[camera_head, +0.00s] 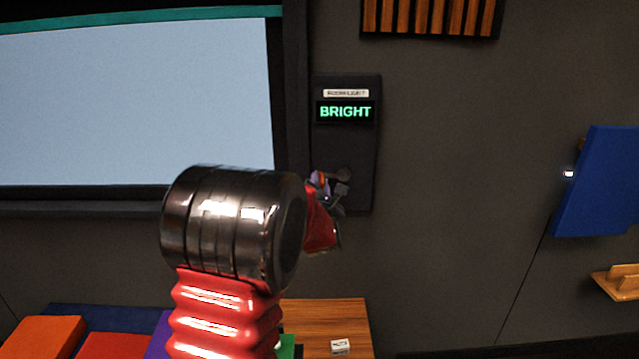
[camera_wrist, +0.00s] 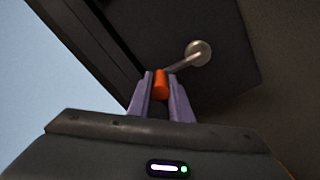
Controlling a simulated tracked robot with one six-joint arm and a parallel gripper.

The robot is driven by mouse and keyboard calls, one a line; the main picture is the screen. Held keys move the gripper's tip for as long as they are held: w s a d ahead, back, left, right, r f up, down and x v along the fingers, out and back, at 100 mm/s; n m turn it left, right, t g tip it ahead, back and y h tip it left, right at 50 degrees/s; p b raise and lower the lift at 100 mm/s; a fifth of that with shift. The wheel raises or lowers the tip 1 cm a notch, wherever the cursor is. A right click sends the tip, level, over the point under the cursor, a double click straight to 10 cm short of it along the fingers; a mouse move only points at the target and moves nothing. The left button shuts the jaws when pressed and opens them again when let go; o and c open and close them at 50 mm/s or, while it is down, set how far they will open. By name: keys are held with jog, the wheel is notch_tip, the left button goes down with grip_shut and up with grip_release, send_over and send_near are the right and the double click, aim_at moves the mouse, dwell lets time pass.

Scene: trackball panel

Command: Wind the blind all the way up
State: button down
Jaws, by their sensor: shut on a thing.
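A dark wall panel (camera_head: 345,148) beside the window carries a green lit display (camera_head: 345,112) reading "BRIGHT". The window shows pale blue glass (camera_head: 130,105) with a teal blind edge (camera_head: 140,18) along its top. In the wrist view a metal crank arm (camera_wrist: 180,62) runs from a round hub (camera_wrist: 199,53) on the panel to an orange knob (camera_wrist: 161,84). My gripper (camera_wrist: 161,92) is shut on the orange knob, with its two purple fingers either side of it. In the head view the crank is small and partly hidden by my gripper (camera_head: 320,184).
A wooden table (camera_head: 325,322) with a small white block (camera_head: 340,347) stands below. Coloured cushions (camera_head: 100,338) lie at lower left. A blue panel (camera_head: 597,185) and a wooden shelf (camera_head: 617,283) are on the right wall. The wall between is bare.

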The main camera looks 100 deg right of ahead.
jog(key=c, duration=1.6)
grip_release()
jog(key=v, duration=1.3)
jog(key=shift+a, duration=0.35)
